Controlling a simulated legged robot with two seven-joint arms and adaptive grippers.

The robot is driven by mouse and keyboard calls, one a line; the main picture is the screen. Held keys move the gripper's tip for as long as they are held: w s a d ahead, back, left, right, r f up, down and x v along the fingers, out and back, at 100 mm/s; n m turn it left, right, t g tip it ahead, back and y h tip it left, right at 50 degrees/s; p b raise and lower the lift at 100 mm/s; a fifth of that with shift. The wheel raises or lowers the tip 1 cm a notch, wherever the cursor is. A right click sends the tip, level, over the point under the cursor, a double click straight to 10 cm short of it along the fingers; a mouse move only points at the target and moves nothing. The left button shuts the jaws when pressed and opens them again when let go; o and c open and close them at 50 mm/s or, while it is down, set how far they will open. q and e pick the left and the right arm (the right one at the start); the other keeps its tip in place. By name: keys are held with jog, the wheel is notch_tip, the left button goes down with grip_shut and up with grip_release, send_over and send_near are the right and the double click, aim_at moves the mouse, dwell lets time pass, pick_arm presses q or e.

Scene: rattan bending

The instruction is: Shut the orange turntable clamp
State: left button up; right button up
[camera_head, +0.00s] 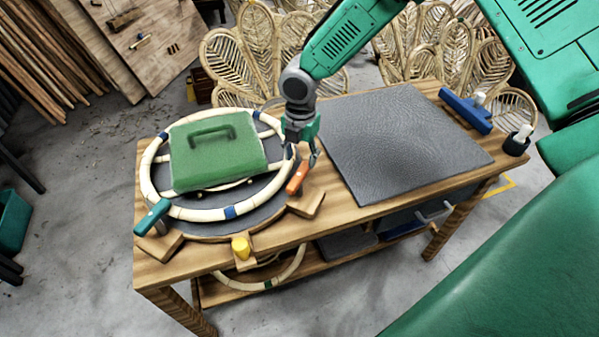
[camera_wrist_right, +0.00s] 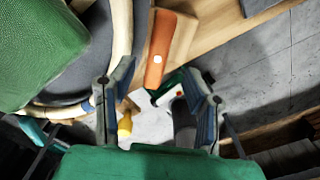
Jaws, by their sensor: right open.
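The orange clamp (camera_head: 298,177) sits at the right edge of the round turntable (camera_head: 262,214), beside the rattan ring (camera_head: 232,212). In the right wrist view the orange clamp handle (camera_wrist_right: 159,50) lies ahead, between the lines of my fingers. My right gripper (camera_head: 303,160) is open and points down just above and beside the orange clamp. It also shows in the right wrist view (camera_wrist_right: 158,88), with its fingers apart and nothing clearly held. Whether a finger touches the handle, I cannot tell. My left gripper is not in view.
A green block with a handle (camera_head: 213,155) fills the ring's middle. A teal clamp (camera_head: 152,217) is at the left and a yellow knob (camera_head: 241,247) in front. A dark grey mat (camera_head: 400,140) lies clear on the right. A blue tool (camera_head: 466,110) and black cup (camera_head: 517,142) stand beyond.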

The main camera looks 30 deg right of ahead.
aim_at(297, 174)
jog(key=f, duration=0.1)
jog(key=a+f, duration=0.1)
jog(key=f, duration=0.3)
jog(key=shift+a+f, duration=0.1)
jog(key=shift+a, duration=0.15)
jog(key=shift+d+f, duration=0.25)
jog(key=shift+f, duration=0.2)
jog(key=shift+d+f, duration=0.15)
jog(key=shift+d, duration=0.35)
jog(key=shift+a, duration=0.15)
grip_shut()
jog(key=shift+a, duration=0.35)
